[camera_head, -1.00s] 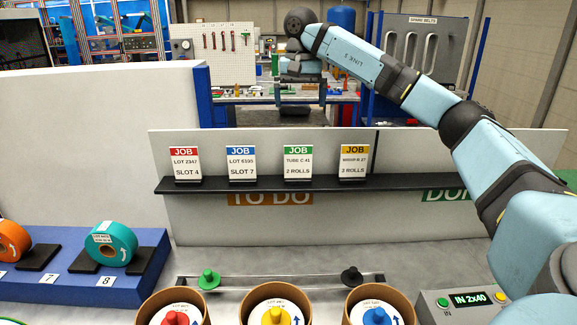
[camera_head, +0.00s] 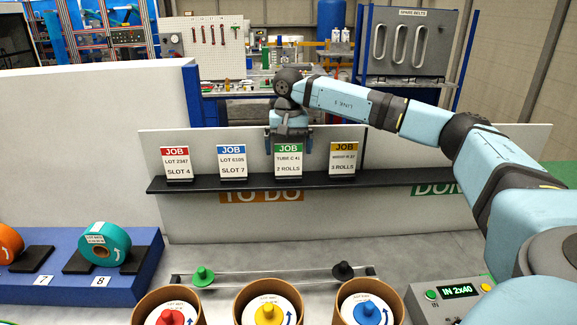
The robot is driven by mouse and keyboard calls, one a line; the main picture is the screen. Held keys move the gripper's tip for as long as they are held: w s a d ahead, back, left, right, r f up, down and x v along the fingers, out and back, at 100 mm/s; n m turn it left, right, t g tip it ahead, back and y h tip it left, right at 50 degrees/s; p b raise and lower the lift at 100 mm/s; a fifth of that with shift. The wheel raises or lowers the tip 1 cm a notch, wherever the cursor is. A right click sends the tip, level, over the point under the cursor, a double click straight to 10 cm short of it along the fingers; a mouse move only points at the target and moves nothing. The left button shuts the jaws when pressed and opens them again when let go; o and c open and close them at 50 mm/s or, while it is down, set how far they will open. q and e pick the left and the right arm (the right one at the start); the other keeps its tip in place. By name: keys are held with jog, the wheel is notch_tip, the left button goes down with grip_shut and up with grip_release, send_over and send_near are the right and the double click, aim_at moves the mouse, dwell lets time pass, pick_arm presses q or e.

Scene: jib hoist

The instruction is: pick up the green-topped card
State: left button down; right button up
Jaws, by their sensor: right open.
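The green-topped card (camera_head: 288,162) stands upright on the black shelf (camera_head: 395,181), third from the left. It reads JOB, TUBE C 41, 2 ROLLS. My right gripper (camera_head: 289,143) is just above and around the card's top, pointing down, with a finger at each side of the card. Its fingers are apart, wider than the card; I cannot tell whether they touch it. My left gripper is not in view.
A red-topped card (camera_head: 176,164) and a blue-topped card (camera_head: 232,163) stand to the left, a yellow-topped card (camera_head: 343,160) close to the right. The shelf's right part is bare. Tubs with coloured knobs (camera_head: 268,312) stand in front.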

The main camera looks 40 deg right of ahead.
jog(key=shift+c, duration=1)
jog(key=c, duration=0.9)
jog(key=shift+r, duration=0.55)
notch_tip(320, 180, up, 19)
